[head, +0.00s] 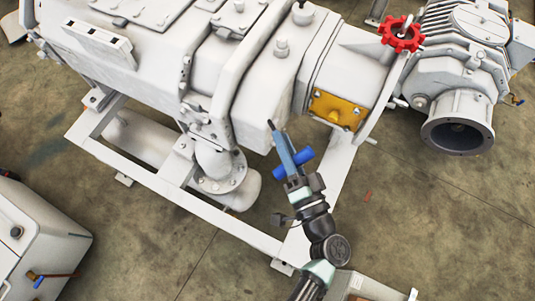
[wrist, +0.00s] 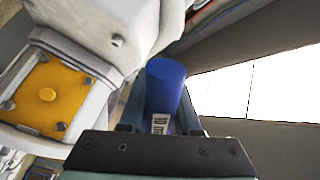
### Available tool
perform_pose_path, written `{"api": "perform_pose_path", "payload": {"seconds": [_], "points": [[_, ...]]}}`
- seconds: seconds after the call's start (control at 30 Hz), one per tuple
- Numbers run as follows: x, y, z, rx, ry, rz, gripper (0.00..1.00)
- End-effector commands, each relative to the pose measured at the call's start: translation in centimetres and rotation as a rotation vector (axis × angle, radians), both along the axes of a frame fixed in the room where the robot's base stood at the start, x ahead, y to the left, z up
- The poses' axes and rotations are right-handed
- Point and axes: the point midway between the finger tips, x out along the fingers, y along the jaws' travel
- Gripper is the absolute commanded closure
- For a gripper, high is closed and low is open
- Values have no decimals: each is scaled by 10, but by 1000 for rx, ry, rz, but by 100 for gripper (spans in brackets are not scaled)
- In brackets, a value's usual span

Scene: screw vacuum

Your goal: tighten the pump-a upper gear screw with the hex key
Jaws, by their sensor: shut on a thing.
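My gripper (head: 283,150) is shut on the blue handle of the hex key (head: 305,160), which lies crosswise between the fingers. In the wrist view the handle is a blue cylinder (wrist: 166,85) rising between the fingers, with a small pale label at its base. A thin dark tip shows ahead of the fingers in the head view, free in the air in front of the white pump (head: 225,80). A yellow cover plate (head: 338,110) with screws at its corners is right of the gripper; it also shows in the wrist view (wrist: 45,95). I cannot tell which screw is the upper gear one.
A white frame (head: 200,202) runs under the pump. A red handwheel (head: 400,34) and a grey motor-like unit (head: 455,75) with an open flange stand at the right. A white box (head: 30,235) is at lower left. The concrete floor (head: 420,220) is mostly clear at right.

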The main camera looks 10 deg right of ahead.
Motion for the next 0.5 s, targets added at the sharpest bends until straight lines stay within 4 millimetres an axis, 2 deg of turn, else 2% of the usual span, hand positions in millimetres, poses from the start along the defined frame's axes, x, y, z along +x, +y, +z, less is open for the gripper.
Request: {"api": "perform_pose_path", "payload": {"seconds": [0.03, 0.5], "points": [[4, -8, -13, -29, -13, 24, 100], [20, -57, -41, -239, -126, 278, 100]]}}
